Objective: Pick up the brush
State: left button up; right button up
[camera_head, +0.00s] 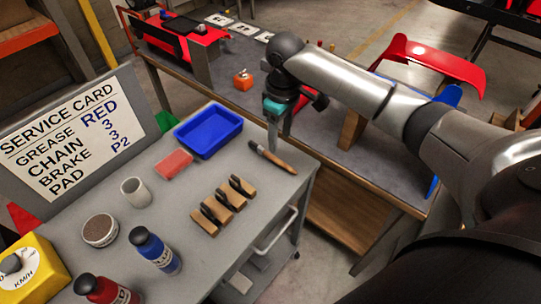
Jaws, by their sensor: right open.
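The brush (273,157) lies on the grey cart top near its far right edge, with a brown wooden handle and a dark end. My right gripper (273,142) hangs straight down over the brush, its fingertips at or just above the brush's left part. The finger gap is hard to see from this angle, and I cannot tell whether the fingers touch the brush. My left gripper is not in view.
On the cart (225,250) are a blue tray (208,131), a red block (174,164), several wooden blocks with dark pads (223,205), a white cup (136,192), a round tin (100,230) and bottles (155,250). A workbench (330,125) stands behind.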

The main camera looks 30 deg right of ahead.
notch_tip(320, 180, up, 2)
jog(key=d, duration=0.2)
jog(key=b, duration=0.2)
send_over(285, 165)
jog(key=shift+m, duration=0.3)
notch_tip(285, 165, down, 9)
jog(key=shift+a+f, duration=0.1)
jog(key=shift+f, duration=0.1)
jog(key=shift+f+b, duration=0.35)
jog(key=shift+f, duration=2.35)
jog(key=shift+c, duration=0.2)
grip_shut()
